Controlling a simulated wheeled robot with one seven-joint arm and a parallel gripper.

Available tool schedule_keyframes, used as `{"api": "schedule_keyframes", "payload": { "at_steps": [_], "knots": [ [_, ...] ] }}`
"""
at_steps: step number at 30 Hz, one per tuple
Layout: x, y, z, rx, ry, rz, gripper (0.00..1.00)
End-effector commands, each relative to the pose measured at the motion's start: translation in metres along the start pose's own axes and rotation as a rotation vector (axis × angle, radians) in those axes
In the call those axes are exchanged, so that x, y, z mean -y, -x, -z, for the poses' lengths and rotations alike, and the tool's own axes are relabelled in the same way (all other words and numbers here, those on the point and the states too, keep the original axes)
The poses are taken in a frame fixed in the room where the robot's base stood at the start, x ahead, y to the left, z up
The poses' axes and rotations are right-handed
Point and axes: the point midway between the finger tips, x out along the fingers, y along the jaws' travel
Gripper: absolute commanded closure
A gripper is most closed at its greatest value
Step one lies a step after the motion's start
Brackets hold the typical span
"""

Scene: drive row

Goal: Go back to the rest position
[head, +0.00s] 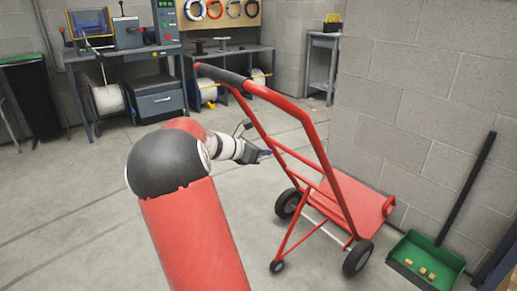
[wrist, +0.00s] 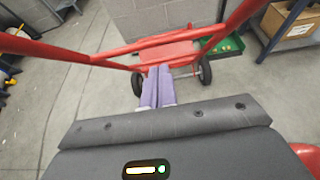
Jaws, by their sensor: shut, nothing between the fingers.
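My gripper (head: 265,154) is at the end of my red and black arm, left of the red hand truck's frame in the head view. In the wrist view, my gripper's purple fingers (wrist: 158,72) are together with nothing between them. They point toward the hand truck's lower frame and wheels. The red hand truck (head: 346,205) stands upright on the floor, with a black grip on its handle and several black wheels. Its red bars also cross the wrist view (wrist: 115,52). I cannot tell whether the gripper touches the frame.
A green dustpan (head: 425,260) with small orange-brown blocks lies at the lower right by the block wall (head: 420,90). Workbenches (head: 150,60) with tools and spools (head: 108,98) stand at the back left. A small shelf table (head: 322,60) stands behind.

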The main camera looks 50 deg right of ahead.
Motion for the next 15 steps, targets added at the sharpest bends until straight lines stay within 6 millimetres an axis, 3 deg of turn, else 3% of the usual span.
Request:
{"api": "schedule_keyframes", "payload": {
  "at_steps": [10, 13, 15],
  "knots": [
    [0.002, 0.007, 0.002, -0.019, -0.025, -0.004, 1.00],
    [0.010, 0.024, 0.010, -0.095, -0.134, -0.019, 1.00],
    [0.019, 0.047, 0.021, -0.190, -0.262, -0.033, 1.00]
  ]
}}
